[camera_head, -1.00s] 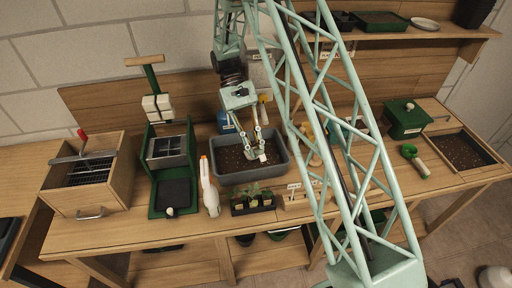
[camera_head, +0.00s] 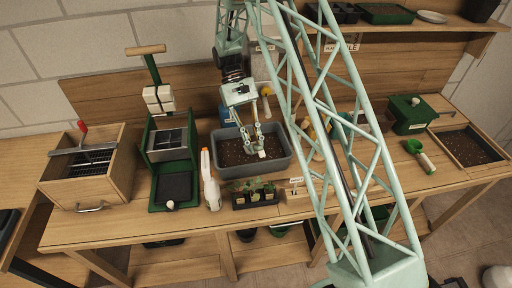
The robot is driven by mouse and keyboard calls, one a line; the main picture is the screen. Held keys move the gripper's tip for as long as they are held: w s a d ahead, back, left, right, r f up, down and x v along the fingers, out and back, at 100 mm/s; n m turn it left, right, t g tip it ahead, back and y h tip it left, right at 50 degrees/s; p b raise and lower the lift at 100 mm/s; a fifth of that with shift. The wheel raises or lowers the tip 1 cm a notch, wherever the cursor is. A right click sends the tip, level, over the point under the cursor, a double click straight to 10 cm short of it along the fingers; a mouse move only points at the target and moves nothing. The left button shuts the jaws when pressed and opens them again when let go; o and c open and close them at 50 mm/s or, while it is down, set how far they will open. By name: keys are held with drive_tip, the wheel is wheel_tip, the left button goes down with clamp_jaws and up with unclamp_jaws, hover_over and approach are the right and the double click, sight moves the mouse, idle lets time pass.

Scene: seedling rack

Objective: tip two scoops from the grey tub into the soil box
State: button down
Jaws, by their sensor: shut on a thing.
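The grey tub (camera_head: 283,168) stands mid-bench with dark soil in it. My gripper (camera_head: 257,149) points down over the tub's soil. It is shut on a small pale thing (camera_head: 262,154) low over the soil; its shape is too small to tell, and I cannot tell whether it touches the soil. The soil box (camera_head: 488,163), a wooden frame with dark soil in it, is at the far right of the bench. A green scoop with a pale handle (camera_head: 426,163) lies on the bench left of the soil box.
A green press stand (camera_head: 161,196), a white spray bottle (camera_head: 210,182) and a seedling tray (camera_head: 254,199) stand around the tub. A wooden sieve box (camera_head: 121,178) is at left. A green box (camera_head: 408,115) is back right. My lattice arm hides part of the bench right of the tub.

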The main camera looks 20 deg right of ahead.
drive_tip(key=shift+w+f+b, duration=0.2)
drive_tip(key=shift+w+b, duration=0.15)
drive_tip(key=shift+b, duration=0.1)
drive_tip(key=shift+t, duration=0.5)
drive_tip(key=shift+s+f+t+y+b, duration=0.25)
drive_tip(key=shift+t+b, duration=0.5)
drive_tip(key=shift+b, duration=0.4)
drive_tip(key=shift+s+f+t+y+b, duration=0.1)
drive_tip(key=shift+s+t+y+b, duration=0.1)
drive_tip(key=shift+t+b, duration=0.75)
drive_tip(key=shift+s+d+r+t+y+b, duration=0.1)
drive_tip(key=shift+s+r+t+b, duration=0.4)
drive_tip(key=shift+r, duration=1.25)
drive_tip(key=shift+s+d+r+t+y+b, duration=0.15)
drive_tip(key=shift+s+r+t, duration=0.45)
drive_tip(key=shift+r, duration=1.2)
drive_tip(key=shift+s+r+t+y+b, duration=0.1)
drive_tip(key=shift+s+r+t+b, duration=0.45)
drive_tip(key=shift+r, duration=1.2)
drive_tip(key=shift+w+r, duration=0.1)
drive_tip(key=shift+w, duration=0.1)
drive_tip(key=shift+w+d, duration=0.1)
drive_tip(key=shift+d, duration=0.1)
